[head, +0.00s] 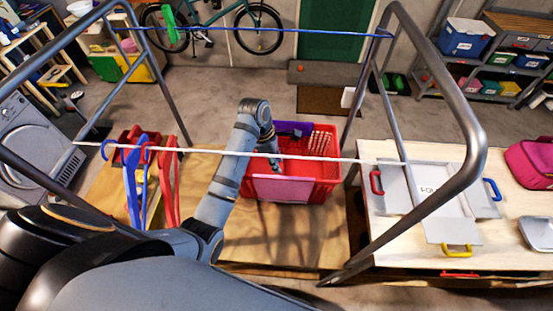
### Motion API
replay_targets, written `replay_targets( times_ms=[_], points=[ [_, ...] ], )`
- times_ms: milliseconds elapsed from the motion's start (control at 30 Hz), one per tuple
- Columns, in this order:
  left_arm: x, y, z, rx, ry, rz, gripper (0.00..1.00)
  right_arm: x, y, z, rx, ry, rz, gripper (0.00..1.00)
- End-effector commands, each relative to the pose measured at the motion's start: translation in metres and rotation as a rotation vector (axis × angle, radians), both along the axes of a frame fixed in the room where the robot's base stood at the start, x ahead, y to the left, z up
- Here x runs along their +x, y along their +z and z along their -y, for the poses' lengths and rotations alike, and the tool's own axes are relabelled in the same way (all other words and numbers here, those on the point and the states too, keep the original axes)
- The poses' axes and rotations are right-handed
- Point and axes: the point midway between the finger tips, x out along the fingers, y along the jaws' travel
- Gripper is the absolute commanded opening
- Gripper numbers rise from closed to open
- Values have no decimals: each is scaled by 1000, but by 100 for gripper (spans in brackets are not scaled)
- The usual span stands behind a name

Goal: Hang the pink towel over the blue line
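The pink towel (283,188) shows as a flat pink patch at the front wall of the red basket (325,181). I cannot tell how much of it lies inside. The blue line (270,31) runs taut across the back of the metal rack, and no pink cloth is on it. My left gripper (274,163) points down at the left part of the basket, behind the towel's upper edge. Its fingers are small and partly hidden, so their opening and any contact with the towel are unclear. My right gripper is out of view.
A white line (240,154) crosses the front of the rack, close to my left arm. Blue and red hangers (134,180) hang at its left. A green item (169,24) is on the blue line's left. A purple item (292,129) lies in the basket.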

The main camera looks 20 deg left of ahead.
Motion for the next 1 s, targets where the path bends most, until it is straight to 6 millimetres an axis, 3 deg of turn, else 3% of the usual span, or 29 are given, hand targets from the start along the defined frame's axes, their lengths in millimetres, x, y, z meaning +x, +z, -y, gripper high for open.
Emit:
replay_targets(
  times_ms=[367, 600, 1000],
  points=[
    [2, -51, 12, 2, 0, -5, 31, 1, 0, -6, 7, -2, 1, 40],
    [6, -83, 20, 1, -1, -2, 31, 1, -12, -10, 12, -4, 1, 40],
    [8, -100, 24, 3, -1, -1, 31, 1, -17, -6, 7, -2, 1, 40]
  ],
)
